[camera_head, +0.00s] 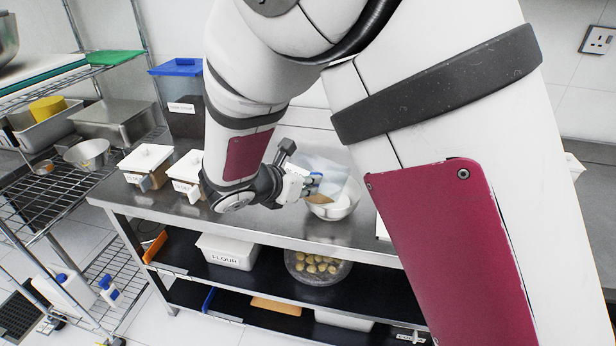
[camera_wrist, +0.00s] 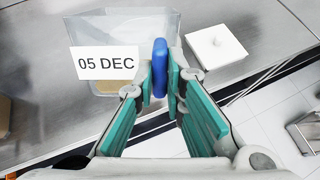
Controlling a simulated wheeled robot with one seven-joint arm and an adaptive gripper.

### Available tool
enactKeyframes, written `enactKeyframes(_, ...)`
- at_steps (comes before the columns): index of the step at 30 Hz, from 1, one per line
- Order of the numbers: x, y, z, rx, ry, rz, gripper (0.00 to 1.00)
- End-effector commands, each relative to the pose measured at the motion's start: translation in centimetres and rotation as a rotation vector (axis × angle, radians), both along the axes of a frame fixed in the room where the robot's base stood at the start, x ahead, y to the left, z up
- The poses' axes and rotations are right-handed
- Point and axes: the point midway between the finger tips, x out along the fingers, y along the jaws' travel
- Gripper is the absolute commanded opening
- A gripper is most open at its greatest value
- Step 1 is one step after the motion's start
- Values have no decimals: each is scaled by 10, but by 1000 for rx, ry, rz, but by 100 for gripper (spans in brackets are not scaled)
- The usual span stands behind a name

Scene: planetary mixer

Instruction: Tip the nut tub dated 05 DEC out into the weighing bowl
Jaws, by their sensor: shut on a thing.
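My gripper (camera_head: 306,182) is shut on the blue handle (camera_wrist: 160,68) of a clear tub. The tub (camera_wrist: 158,22) carries a white label (camera_wrist: 105,63) reading 05 DEC, which faces the wrist camera. Some brown contents show low inside the tub, partly hidden by the label. In the head view the tub (camera_head: 326,172) is over the pale round bowl (camera_head: 343,210) on the counter and covers part of it. I cannot tell how far the tub is tilted, or whether anything lies in the bowl.
White lidded tubs (camera_head: 147,158) stand left on the steel counter (camera_head: 270,227), and a blue-lidded bin (camera_head: 186,105) behind them. A lidded white box (camera_wrist: 215,46) is right of the tub in the wrist view. A wire rack (camera_head: 50,215) is at far left. My arm hides the counter's right part.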

Motion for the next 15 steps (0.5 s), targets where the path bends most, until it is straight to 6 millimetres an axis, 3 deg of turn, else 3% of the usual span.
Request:
enactKeyframes(5, 0, 1, -5, -13, -10, 1, 0)
enactKeyframes(15, -4, 7, -52, -210, -229, 1, 0)
